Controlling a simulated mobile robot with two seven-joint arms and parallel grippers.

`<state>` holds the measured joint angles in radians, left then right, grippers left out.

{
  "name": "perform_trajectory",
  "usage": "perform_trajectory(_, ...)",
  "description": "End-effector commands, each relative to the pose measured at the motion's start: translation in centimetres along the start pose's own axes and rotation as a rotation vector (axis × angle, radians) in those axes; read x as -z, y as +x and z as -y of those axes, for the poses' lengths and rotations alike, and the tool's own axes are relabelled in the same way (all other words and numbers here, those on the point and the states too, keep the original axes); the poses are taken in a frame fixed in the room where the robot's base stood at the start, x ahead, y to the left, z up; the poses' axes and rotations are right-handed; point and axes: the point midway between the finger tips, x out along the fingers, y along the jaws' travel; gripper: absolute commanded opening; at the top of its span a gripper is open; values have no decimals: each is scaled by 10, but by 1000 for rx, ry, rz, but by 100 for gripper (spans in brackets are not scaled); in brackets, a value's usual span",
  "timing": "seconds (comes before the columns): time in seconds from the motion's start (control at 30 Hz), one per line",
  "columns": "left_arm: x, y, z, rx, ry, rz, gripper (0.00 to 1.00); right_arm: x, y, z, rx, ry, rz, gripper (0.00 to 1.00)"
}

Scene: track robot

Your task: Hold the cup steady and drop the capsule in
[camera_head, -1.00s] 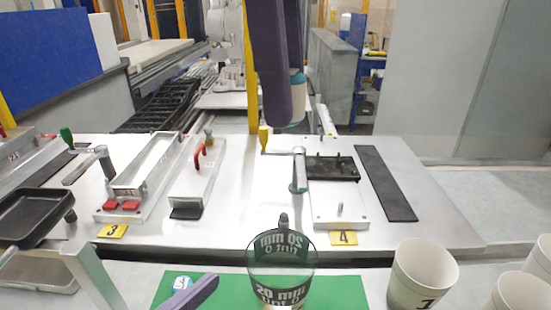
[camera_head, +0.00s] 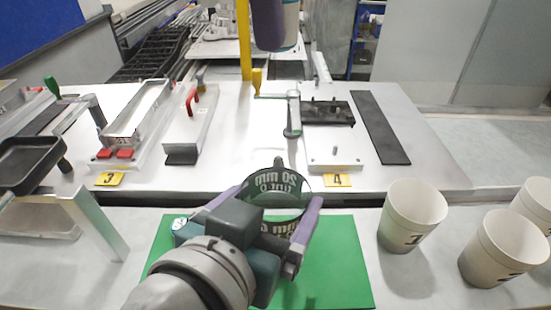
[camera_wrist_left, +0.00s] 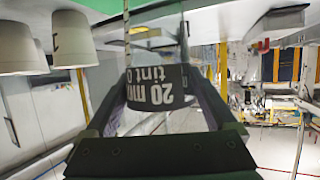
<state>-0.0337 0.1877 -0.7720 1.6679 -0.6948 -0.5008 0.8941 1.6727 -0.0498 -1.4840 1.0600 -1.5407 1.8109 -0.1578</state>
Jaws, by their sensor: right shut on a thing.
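The clear cup (camera_head: 275,197) with dark print stands upright on the green mat. My left gripper (camera_head: 266,205) reaches in from below, its purple fingers on either side of the cup. The left wrist view shows the cup (camera_wrist_left: 158,88) between the fingers, which look spread around it. My right gripper (camera_head: 268,40) hangs at the top edge, mostly out of frame. It is shut on a pale piece with a bluish lower rim, which I take to be the capsule (camera_head: 290,25). The capsule is above and behind the cup, clear of it, and partly hidden by a purple finger.
Several white cups (camera_head: 413,215) stand at the right. The green mat (camera_head: 340,265) lies under the clear cup. Behind is a pale table (camera_head: 240,150) with metal fixtures and yellow labels 3 and 4. A black pan (camera_head: 30,165) sits at the far left.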

Motion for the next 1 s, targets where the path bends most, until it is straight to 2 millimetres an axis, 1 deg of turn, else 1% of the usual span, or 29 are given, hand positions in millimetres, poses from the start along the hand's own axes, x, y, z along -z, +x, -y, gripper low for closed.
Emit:
perform_trajectory(0.03,0,0,0,0,0,0,83,0,0,0,0,0,0,0)
perform_trajectory(0.07,0,0,0,0,0,0,80,0,0,0,0,0,0,0)
perform_trajectory(0.5,0,0,0,0,0,0,30,0,0,0,0,0,0,0)
perform_trajectory(0.53,0,0,0,0,0,0,85,0,0,0,0,0,0,0)
perform_trajectory(1.0,0,0,0,1,1,0,32,0,0,0,0,0,0,0)
